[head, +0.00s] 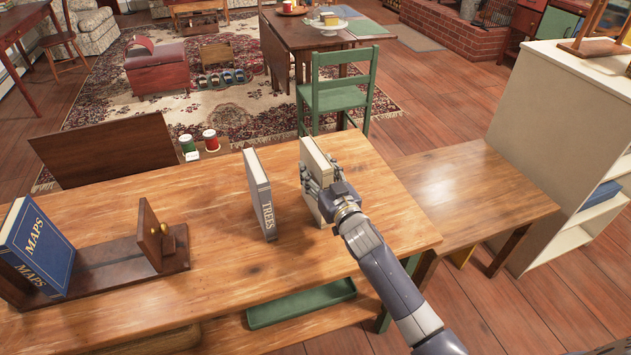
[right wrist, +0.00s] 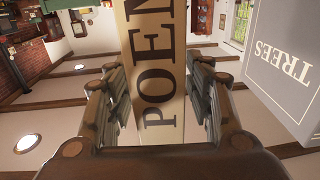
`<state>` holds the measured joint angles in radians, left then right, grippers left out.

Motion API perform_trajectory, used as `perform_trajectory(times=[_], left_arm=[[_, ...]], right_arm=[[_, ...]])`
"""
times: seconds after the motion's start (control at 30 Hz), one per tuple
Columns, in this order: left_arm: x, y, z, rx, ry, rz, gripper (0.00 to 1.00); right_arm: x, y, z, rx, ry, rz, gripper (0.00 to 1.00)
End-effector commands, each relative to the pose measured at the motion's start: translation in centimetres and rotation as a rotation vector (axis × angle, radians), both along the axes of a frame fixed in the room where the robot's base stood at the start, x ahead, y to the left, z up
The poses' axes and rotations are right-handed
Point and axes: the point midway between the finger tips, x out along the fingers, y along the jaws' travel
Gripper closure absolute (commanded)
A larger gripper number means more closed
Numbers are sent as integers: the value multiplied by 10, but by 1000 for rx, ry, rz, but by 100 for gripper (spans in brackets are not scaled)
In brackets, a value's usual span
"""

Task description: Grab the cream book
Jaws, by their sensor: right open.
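The cream book (head: 315,153) stands upright near the right part of the wooden table. In the right wrist view the cream book (right wrist: 155,55) shows dark letters reading "POEM", with the rest cut off. My right gripper (head: 320,182) is open, with its fingers on either side of the book's spine. In the right wrist view, the fingers of my right gripper (right wrist: 158,75) flank the book, with small gaps visible at the sides. The gripper hides part of the book in the head view. My left gripper is not in view.
A grey book (head: 259,192) marked "TREES" stands upright just left of the cream book. A blue "MAPS" book (head: 38,247) leans in a wooden book holder (head: 125,262) at left. A green chair (head: 335,97) stands behind the table. The lower side table (head: 470,196) is bare.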

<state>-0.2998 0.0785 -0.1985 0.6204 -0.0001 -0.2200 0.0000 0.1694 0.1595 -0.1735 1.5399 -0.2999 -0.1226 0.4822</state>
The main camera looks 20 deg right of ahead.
Motion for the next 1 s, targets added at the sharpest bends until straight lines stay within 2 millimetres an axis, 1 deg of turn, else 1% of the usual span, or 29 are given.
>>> perform_trajectory(times=[0.03,0.13,0.4,0.47,0.5,0.57,0.6,0.63,1.0], left_arm=[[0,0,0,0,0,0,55],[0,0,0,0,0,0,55],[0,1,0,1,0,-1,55],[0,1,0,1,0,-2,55],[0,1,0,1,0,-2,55],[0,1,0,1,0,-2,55],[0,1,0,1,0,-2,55],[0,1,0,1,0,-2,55],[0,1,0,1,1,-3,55]], right_arm=[[6,1,0,0,0,1,52],[13,2,0,-1,0,1,52],[15,2,-1,0,1,1,52],[15,2,-1,0,1,1,65],[15,2,-1,0,1,0,74],[15,2,-1,0,1,0,88],[15,2,-1,0,1,0,97],[15,2,-1,0,1,0,100],[15,2,3,1,-6,1,100]])
